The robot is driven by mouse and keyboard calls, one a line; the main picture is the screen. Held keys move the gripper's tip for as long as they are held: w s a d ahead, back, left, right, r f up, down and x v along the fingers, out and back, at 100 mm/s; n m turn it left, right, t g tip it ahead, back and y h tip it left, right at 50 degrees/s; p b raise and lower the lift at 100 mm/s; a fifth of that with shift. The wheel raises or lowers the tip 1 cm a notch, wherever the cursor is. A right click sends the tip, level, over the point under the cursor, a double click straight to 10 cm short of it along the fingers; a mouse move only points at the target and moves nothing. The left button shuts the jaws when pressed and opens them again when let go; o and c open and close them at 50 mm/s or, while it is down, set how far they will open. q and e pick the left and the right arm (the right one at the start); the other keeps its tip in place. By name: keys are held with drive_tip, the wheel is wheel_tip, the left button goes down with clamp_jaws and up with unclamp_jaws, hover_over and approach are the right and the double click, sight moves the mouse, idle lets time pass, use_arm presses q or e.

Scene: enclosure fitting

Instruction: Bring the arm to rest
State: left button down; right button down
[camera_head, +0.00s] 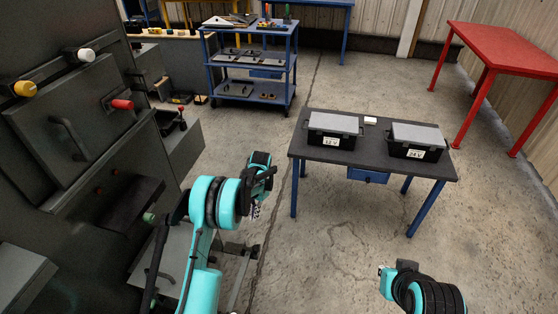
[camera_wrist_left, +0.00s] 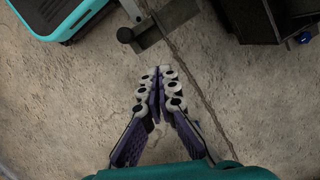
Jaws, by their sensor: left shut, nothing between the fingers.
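My left arm (camera_head: 204,265), teal and black, reaches up from the bottom of the head view, bent at its upper end. My left gripper (camera_head: 256,210) hangs below the wrist, above the concrete floor and clear of the machine and table. In the left wrist view its two purple fingers with pale joints (camera_wrist_left: 158,72) meet at the tips, with nothing between them. Part of my right arm (camera_head: 430,292) shows at the bottom right of the head view. Its gripper does not show.
A dark machine (camera_head: 75,120) with knobs and a door handle stands at the left. A dark table (camera_head: 370,160) bears two lidded black boxes (camera_head: 333,130) (camera_head: 416,141). A blue cart (camera_head: 250,62) stands behind and a red table (camera_head: 505,45) far right. Floor between is open.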

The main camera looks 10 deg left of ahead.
use_arm(q)
drive_tip(key=s+d+r+n+t, duration=0.15)
drive_tip(key=s+r, duration=0.25)
drive_tip(key=r, duration=0.7)
drive_tip(key=s+d+r+t, duration=0.1)
drive_tip(key=s+r+t, duration=0.25)
drive_tip(key=r, duration=0.75)
drive_tip(key=s+d+r+n+t, duration=0.1)
drive_tip(key=s+r+t, duration=0.1)
drive_tip(key=s, duration=0.8)
drive_tip(key=s+d+r+n+t+h, duration=0.1)
drive_tip(key=s+r+n+t, duration=0.1)
drive_tip(key=s, duration=0.9)
drive_tip(key=shift+d+t, duration=0.3)
drive_tip(key=shift+t, duration=0.1)
drive_tip(key=shift+w+r, duration=0.1)
